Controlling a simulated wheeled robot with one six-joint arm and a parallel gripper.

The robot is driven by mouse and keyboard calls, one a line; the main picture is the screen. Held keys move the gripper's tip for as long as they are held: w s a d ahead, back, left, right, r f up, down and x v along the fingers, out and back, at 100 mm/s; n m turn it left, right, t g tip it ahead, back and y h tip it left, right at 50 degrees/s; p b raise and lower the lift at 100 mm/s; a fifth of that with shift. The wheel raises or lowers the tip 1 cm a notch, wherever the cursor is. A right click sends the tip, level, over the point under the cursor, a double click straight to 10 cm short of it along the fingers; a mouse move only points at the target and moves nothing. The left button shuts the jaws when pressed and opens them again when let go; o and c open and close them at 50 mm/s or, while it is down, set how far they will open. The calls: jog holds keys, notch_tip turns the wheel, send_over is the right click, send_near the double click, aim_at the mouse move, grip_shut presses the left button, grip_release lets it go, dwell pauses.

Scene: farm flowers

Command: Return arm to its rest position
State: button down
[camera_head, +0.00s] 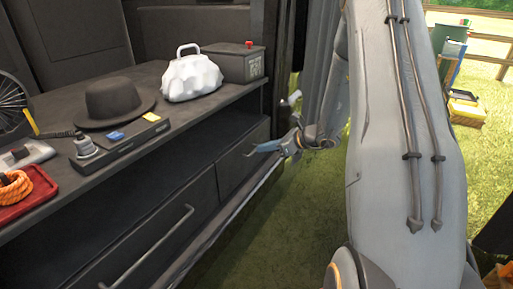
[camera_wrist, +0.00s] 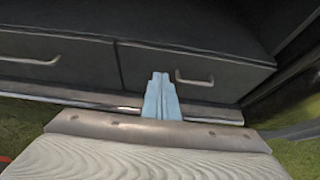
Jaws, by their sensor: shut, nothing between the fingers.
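My gripper (camera_head: 270,146) is shut and empty. In the head view it is in front of the right-hand drawer of the dark cabinet, near the drawer's handle (camera_head: 250,151). I cannot tell from this view whether it touches the handle. In the wrist view the blue-grey fingers (camera_wrist: 161,76) are together, pointing toward the drawer fronts. The right drawer's handle (camera_wrist: 194,79) shows to their right, apart from them in the picture. Both drawers look closed. My arm reaches in from the right side of the head view.
The cabinet top (camera_head: 200,114) holds a black hat (camera_head: 114,98), a white bag (camera_head: 190,79), a dark box (camera_head: 235,63), a power strip (camera_head: 120,143) and a red tray (camera_head: 25,194) with orange rope. Grass (camera_head: 275,225) lies open before the cabinet. A yellow toolbox (camera_head: 466,110) stands at right.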

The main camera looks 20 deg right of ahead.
jog(key=s+a+r+n+g, duration=0.35)
jog(key=s+a+n, duration=0.35)
jog(key=a, duration=0.5)
jog(key=s+a+r+n+g, duration=0.3)
jog(key=s+a+n+g, duration=0.3)
jog(key=a, duration=0.6)
jog(key=s+a+r+n+h, duration=0.2)
jog(key=s+a+n+h, duration=0.15)
jog(key=s+n, duration=0.85)
jog(key=s+a+r+n+h, duration=0.2)
jog(key=s+a+n+h, duration=0.15)
jog(key=s+n, duration=0.75)
jog(key=s+d+r+m+p, duration=0.1)
jog(key=d+r+m+p, duration=0.2)
jog(key=d+r+p, duration=0.5)
jog(key=s+d+r+m+p, duration=0.2)
jog(key=d+r+m+p, duration=0.2)
jog(key=d+r+p, duration=0.5)
jog(key=shift+s+r+m+p, duration=0.15)
jog(key=shift+r+m+p, duration=0.15)
jog(key=shift+r+p, duration=3.35)
jog(key=shift+f+p, duration=0.85)
